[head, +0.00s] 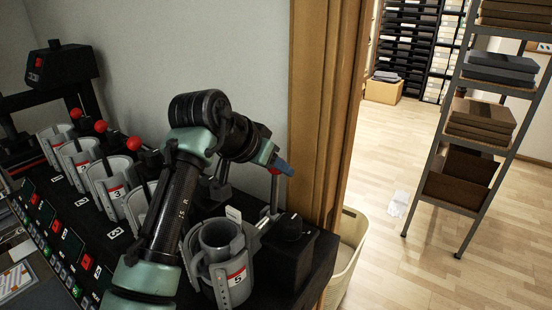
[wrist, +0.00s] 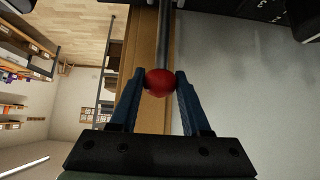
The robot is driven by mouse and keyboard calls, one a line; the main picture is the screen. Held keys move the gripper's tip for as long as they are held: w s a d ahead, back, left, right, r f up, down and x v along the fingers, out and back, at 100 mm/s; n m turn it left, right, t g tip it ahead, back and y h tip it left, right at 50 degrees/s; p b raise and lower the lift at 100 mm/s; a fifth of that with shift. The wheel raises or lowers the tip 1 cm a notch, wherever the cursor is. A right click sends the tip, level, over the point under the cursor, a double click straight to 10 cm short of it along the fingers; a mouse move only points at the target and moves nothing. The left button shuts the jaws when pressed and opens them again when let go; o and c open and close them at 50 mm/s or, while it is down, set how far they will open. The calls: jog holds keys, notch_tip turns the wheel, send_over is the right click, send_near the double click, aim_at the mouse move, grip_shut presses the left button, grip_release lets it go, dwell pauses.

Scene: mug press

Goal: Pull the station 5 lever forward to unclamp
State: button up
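The station 5 lever is a grey rod (head: 274,192) that stands up behind the station 5 clamp. Its red ball knob (wrist: 159,82) shows in the wrist view, between my two blue fingers. My gripper (wrist: 160,84) has a fingertip against each side of the knob and appears shut on it. The station 5 clamp (head: 235,283), with a red "5" label, stands around a grey mug (head: 219,238).
Other mug stations with red-knobbed levers (head: 134,143) line the left. A wooden door frame (head: 318,110) rises close behind my gripper. A cream basket (head: 347,255) stands beyond the bench edge.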

jog(key=shift+c, duration=1.4)
jog(key=shift+s+a, duration=0.7)
jog(key=shift+s, duration=0.25)
jog(key=shift+a, duration=0.1)
